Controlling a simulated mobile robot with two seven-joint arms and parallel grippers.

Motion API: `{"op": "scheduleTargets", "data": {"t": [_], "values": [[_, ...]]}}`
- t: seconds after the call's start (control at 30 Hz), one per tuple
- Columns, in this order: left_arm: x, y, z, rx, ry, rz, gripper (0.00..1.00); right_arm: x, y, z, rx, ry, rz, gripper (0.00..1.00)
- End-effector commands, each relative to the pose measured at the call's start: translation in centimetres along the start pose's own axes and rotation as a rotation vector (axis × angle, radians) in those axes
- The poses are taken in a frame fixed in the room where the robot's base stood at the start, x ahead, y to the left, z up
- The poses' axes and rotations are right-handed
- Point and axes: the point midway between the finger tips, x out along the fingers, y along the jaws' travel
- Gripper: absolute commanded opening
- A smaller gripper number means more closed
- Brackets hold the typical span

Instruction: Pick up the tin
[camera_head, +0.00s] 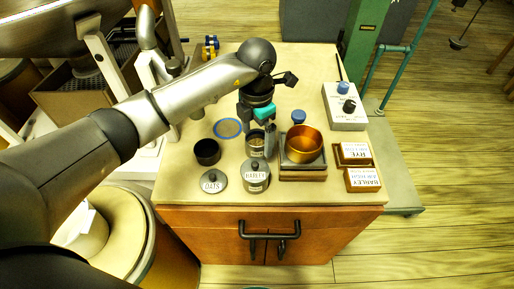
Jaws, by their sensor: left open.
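A small open metal tin (256,146) stands on the cabinet top, near its middle. My left gripper (258,134) points down at it and is open, one finger by the tin's right side. The gripper partly covers the tin, and I cannot tell whether the fingers touch it. A lidded grey tin (256,178) with a label stands just in front of it. A loose grey lid (214,182) with lettering lies to the left. My right gripper is not in view.
A black cup (207,151) stands to the left, with a blue-rimmed disc (228,128) behind it. A copper pan (305,141) sits on a scale close to the right. Labelled boxes (362,179) and a grey control box (345,108) stand farther right.

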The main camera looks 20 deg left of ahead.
Motion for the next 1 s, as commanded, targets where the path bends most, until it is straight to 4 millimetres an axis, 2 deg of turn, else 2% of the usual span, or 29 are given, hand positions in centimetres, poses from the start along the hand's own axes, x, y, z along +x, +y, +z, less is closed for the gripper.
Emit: {"op": "scheduleTargets", "data": {"t": [0.13, 0.43, 1.0], "values": [[1.07, 0.00, -0.04, 0.001, 0.001, 0.000, 1.00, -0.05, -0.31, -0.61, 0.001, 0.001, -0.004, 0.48], [1.16, 0.03, -0.02, 0.001, 0.000, 0.001, 1.00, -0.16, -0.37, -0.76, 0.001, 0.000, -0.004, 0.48], [1.13, 0.02, -0.01, 0.001, 0.000, 0.000, 0.36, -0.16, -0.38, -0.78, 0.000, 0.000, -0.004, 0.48]]}}
